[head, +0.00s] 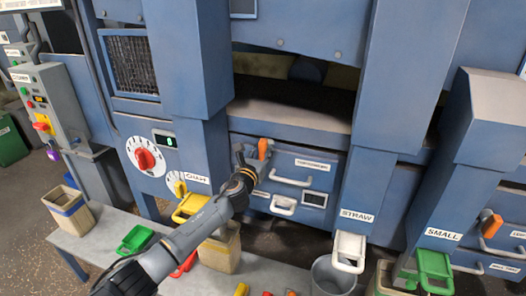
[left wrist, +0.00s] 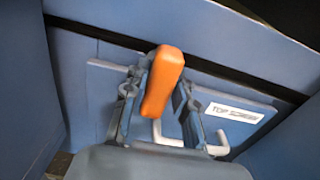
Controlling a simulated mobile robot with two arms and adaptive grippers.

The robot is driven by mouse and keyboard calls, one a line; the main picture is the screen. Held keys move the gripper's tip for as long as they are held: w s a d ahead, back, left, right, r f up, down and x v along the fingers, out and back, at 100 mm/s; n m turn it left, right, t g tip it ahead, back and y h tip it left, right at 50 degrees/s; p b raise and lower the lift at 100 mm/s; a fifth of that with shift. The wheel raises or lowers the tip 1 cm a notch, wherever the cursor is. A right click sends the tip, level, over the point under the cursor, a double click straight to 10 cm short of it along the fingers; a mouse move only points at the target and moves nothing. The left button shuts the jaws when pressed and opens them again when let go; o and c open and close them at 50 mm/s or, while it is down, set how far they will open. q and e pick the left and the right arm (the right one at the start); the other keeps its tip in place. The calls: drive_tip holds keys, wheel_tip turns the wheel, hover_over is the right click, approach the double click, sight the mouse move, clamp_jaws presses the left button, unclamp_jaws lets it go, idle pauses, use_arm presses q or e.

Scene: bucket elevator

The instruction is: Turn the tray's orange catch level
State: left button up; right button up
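The orange catch (head: 264,148) stands near upright at the top edge of the blue tray front (head: 315,166) labelled as the top screen. In the left wrist view the catch (left wrist: 163,80) leans slightly, its top to the right. My left gripper (head: 251,163) is at the catch. In that wrist view its two fingers (left wrist: 160,98) lie close on either side of the catch; whether both press on it I cannot tell. The tray's white handle (head: 290,179) is below and right of the catch. My right gripper is not in view.
A blue post with the STRAW label (head: 357,216) stands right of the tray, and another post (head: 198,179) stands left. A low table (head: 90,243) with scoops and bins is below my left arm. A second orange catch (head: 491,225) is at far right.

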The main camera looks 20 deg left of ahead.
use_arm(q)
clamp_jaws()
drive_tip(key=shift+n, duration=1.4)
drive_tip(key=n+b, duration=0.1)
drive_tip(key=n, duration=0.4)
drive_tip(key=shift+f, duration=0.1)
drive_tip(key=n, duration=0.5)
drive_tip(key=shift+a+n, duration=0.1)
drive_tip(key=shift+n, duration=0.3)
drive_tip(key=shift+f+n+b, duration=0.1)
drive_tip(key=shift+n+b, duration=0.25)
drive_tip(key=shift+n, duration=1.85)
